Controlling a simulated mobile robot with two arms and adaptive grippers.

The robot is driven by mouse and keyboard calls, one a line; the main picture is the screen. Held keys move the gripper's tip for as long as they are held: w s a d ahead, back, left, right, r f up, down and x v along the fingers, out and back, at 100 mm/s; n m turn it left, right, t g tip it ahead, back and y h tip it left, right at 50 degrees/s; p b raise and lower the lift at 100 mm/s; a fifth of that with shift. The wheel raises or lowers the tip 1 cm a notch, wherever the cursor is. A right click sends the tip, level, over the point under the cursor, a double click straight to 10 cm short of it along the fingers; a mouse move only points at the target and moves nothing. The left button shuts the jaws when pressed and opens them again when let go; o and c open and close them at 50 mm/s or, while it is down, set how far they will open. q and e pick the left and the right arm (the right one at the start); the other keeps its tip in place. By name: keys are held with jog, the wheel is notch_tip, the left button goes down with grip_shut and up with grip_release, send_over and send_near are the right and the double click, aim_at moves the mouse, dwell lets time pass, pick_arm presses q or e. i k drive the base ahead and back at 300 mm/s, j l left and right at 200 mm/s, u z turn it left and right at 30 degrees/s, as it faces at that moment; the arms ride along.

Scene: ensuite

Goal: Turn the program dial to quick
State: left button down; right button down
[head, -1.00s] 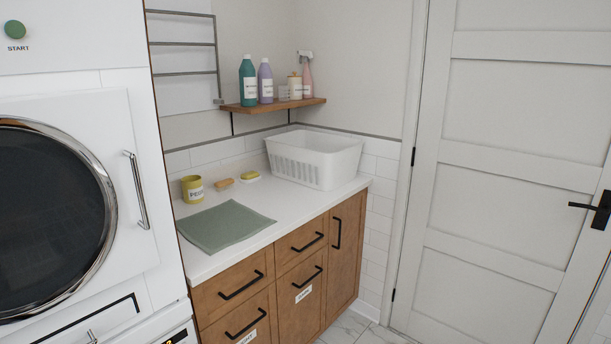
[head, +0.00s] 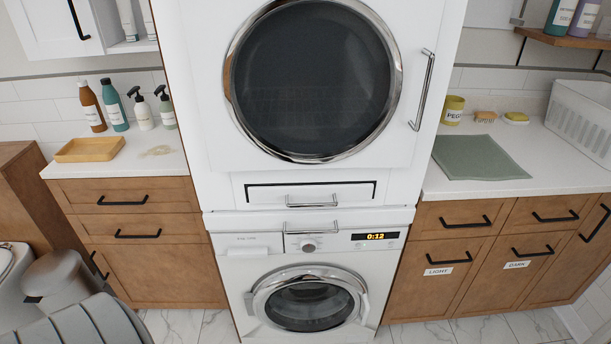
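The program dial (head: 308,246) is a small round silver knob on the control panel of the lower white washing machine (head: 240,285). Its pointer and any program labels are too small to read. To its right is a display (head: 375,236) showing 0:12 in amber. The washer's round glass door (head: 309,303) is shut below the panel. Neither of my grippers is in view.
A dryer (head: 205,100) is stacked above, with a handle (head: 424,90) and a shut drawer below its round door. Counters with bottles, a tray and a green cloth (head: 478,158) flank it. A grey bin (head: 62,278) stands at left.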

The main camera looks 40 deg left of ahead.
aim_at(307, 246)
jog(key=u, duration=1.2)
